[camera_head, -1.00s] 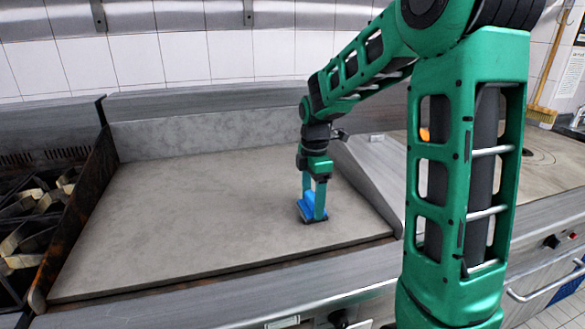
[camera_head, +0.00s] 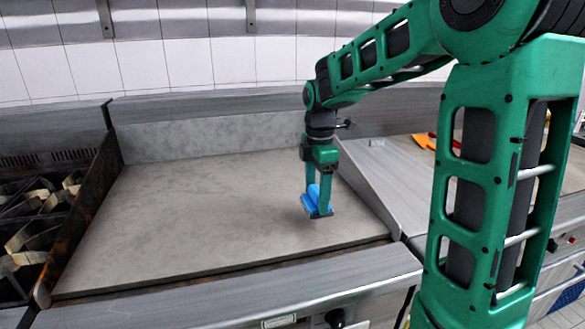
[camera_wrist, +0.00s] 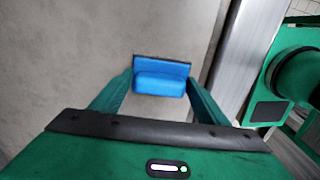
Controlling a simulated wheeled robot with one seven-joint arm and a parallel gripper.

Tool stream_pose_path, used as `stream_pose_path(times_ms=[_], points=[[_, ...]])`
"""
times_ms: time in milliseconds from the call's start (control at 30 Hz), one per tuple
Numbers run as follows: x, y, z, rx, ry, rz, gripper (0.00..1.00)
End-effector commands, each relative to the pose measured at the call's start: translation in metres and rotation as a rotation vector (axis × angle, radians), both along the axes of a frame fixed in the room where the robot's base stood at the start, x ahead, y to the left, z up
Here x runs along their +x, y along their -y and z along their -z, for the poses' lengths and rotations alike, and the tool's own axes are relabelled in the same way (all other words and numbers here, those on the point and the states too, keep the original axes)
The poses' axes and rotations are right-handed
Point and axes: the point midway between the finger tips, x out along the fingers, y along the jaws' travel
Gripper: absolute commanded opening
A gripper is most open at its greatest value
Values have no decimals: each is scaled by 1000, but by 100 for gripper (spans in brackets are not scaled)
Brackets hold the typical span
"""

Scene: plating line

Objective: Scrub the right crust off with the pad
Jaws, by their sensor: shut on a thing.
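The pad has a blue grip over a dark base; it shows in the head view (camera_head: 314,203) and in the wrist view (camera_wrist: 160,80). My gripper (camera_head: 319,205) is shut on the blue grip, its green fingers on either side in the wrist view (camera_wrist: 160,90). The pad is over the right part of the grey griddle plate (camera_head: 200,210). I cannot tell for sure whether its base touches the plate. No distinct crust shows on the visible plate; the spot under the pad is hidden.
A sloped metal divider (camera_head: 385,190) borders the plate on the right. A rusty side wall (camera_head: 85,205) and a burner grate (camera_head: 40,215) are on the left. An orange object (camera_head: 424,141) lies beyond the divider, partly behind my arm. The plate's middle and left are clear.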

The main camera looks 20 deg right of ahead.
Motion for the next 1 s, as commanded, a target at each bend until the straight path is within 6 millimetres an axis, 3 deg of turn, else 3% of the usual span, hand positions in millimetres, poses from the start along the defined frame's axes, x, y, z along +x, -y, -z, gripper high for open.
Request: stream_pose_path(times_ms=[333,1000], points=[[1,-5,-26,0,2,-7,40],[1,-5,-27,0,1,-8,40]])
